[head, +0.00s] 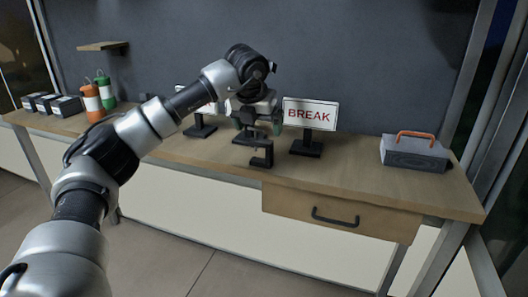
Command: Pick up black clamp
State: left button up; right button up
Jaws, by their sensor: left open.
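The black clamp (262,154) is at the front edge of the wooden counter, near the middle of the head view. My left arm comes in from the left, and its left gripper (258,126) is over the counter just above the clamp in the picture. The left gripper is open and points downward. The arm and gripper hide part of what stands behind them, and I cannot tell whether the fingers touch the clamp. My right gripper is not in view.
A "BREAK" sign (309,115) on a black stand is just right of the clamp. Another sign stand (200,128) is partly hidden behind my arm. A grey toolbox (414,155) with an orange handle is at the right. Orange (92,102) and green (105,90) bottles stand left.

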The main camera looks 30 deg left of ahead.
aim_at(262, 139)
pick_arm(q)
jog(key=x, duration=0.5)
jog(key=shift+w+f, duration=0.1)
jog(key=shift+f, duration=0.05)
jog(key=c, duration=1.3)
